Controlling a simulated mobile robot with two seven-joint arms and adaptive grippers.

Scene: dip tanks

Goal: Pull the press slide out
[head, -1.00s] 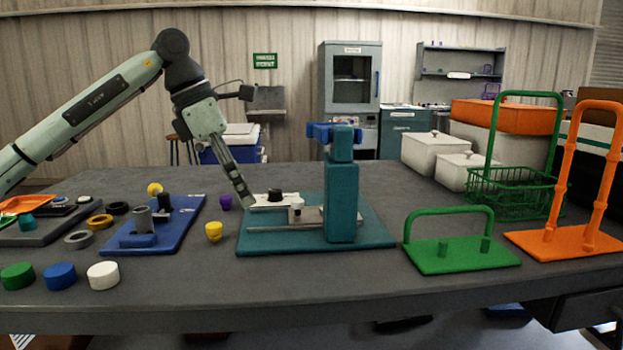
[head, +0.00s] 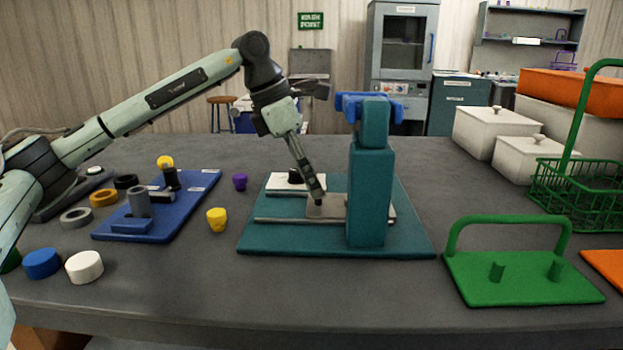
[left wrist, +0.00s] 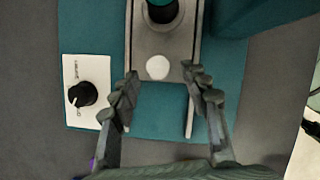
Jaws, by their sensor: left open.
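The teal press (head: 370,185) stands on a teal base plate (head: 290,240) with a blue part on top. Its grey slide (left wrist: 178,45) lies between two rails and carries a round white knob (left wrist: 157,67) near its front edge. A dark round opening (left wrist: 162,10) shows farther back. My left gripper (head: 316,198) points down at the slide, left of the press column. In the left wrist view, its open fingers (left wrist: 160,74) are spread on either side of the knob, with gaps on both sides. In the head view the gripper hides the knob. My right gripper is not in view.
A white panel with a black dial (left wrist: 83,93) sits beside the rails. A yellow cup (head: 217,220) and purple piece (head: 240,181) stand left of the press. A blue fixture board (head: 200,190) lies farther left, a green handled plate (head: 525,275) at right. The front table strip is mostly clear.

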